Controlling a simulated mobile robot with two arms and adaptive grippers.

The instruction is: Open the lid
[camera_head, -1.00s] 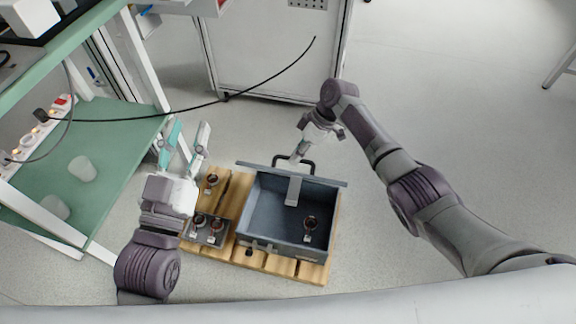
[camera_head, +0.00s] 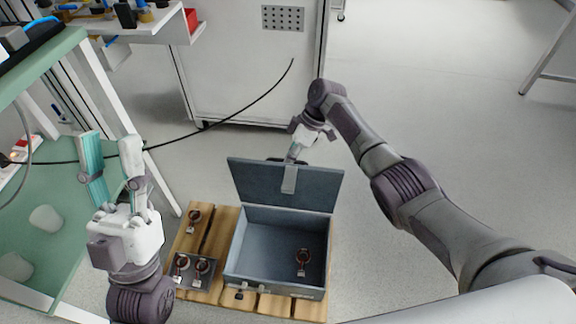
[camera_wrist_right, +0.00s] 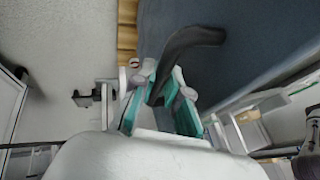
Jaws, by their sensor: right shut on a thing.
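A grey-blue box (camera_head: 277,250) stands with its lid (camera_head: 265,185) raised along its back edge, the inner face showing. One small dark round part (camera_head: 303,258) lies inside the box. My right gripper (camera_head: 295,152) is behind the lid, partly hidden by it. In the right wrist view, this gripper (camera_wrist_right: 160,98) is shut on the dark curved handle (camera_wrist_right: 192,42) of the lid. My left gripper (camera_head: 112,162) is open and empty, left of the box, with its teal-padded fingers apart.
The box stands on a wooden pallet (camera_head: 215,235) with several small round parts on its left side. A green-topped shelf unit (camera_head: 80,235) is at the left. A white cabinet (camera_head: 240,85) with a dangling black cable (camera_head: 250,103) stands behind.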

